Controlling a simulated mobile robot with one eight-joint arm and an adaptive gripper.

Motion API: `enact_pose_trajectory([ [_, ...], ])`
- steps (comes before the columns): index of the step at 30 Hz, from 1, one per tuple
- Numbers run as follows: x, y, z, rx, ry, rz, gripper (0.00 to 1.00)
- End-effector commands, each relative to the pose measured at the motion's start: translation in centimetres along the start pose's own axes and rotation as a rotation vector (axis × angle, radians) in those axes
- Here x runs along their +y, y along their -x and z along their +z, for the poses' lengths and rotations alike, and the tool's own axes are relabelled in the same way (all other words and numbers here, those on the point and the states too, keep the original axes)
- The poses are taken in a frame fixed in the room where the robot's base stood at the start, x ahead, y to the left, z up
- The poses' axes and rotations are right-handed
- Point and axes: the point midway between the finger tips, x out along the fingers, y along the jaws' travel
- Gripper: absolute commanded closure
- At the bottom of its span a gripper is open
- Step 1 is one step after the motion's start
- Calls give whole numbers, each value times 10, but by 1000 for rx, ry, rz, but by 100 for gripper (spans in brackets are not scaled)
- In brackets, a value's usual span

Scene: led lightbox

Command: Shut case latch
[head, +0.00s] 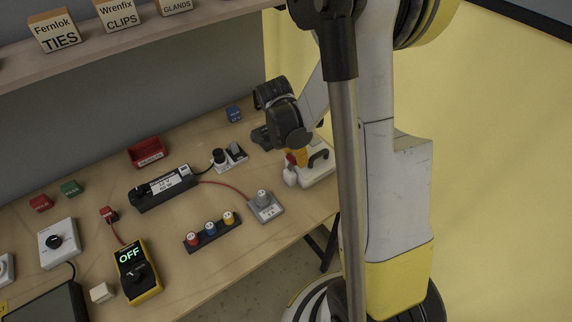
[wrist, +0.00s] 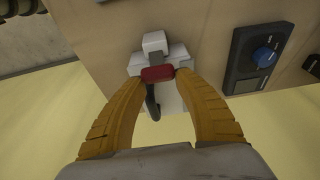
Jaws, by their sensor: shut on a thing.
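A small white case (head: 318,172) with a dark handle (head: 319,158) is at the right end of the workbench. The wrist view shows the white case (wrist: 168,100) with its dark handle (wrist: 152,103) below a red latch (wrist: 157,74). My gripper (wrist: 161,78) has its orange fingertips closed on the two ends of the red latch. In the head view my gripper (head: 297,158) is low at the case's left side, and the fingertips are partly hidden. I cannot tell whether the latch is fully down.
A grey plug box (head: 265,206) stands left of the case. A rack of coloured knobs (head: 211,232), a yellow meter (head: 137,272) reading OFF and a black power strip (head: 162,187) lie farther left. A dark panel with a blue knob (wrist: 263,57) is beside the case in the wrist view.

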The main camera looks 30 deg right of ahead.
Motion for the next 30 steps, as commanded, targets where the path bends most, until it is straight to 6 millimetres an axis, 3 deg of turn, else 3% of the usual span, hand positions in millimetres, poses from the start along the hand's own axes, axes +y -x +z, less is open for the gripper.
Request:
enact_pose_trajectory([
  [30,1,-15,-18,4,-2,1,86],
])
